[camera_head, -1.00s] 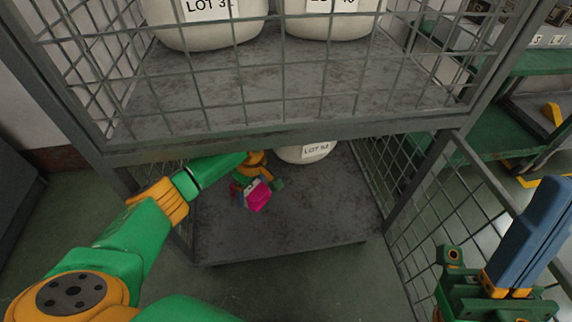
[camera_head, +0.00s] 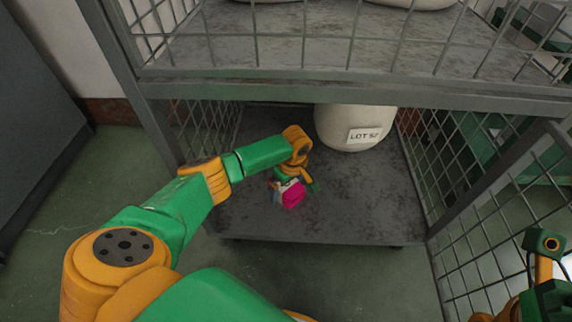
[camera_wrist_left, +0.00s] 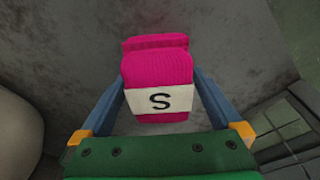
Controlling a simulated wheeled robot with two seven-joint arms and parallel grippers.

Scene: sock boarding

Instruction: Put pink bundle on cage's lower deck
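The pink bundle (camera_head: 293,196) is a folded pink sock pack with a white band. In the left wrist view the bundle (camera_wrist_left: 158,70) shows the letter S on its band. My left gripper (camera_head: 287,187) reaches into the cage and is shut on the bundle, one blue finger on each side. The bundle is over the front middle of the grey lower deck (camera_head: 365,215); I cannot tell whether it touches the deck. Only part of my right wrist shows at the right edge; its fingers are out of view.
A white sack (camera_head: 345,122) labelled LOT 52 stands at the back of the lower deck. The upper deck's front beam (camera_head: 330,92) runs above my left arm. Mesh walls (camera_head: 206,128) close the sides. The deck right of the bundle is clear.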

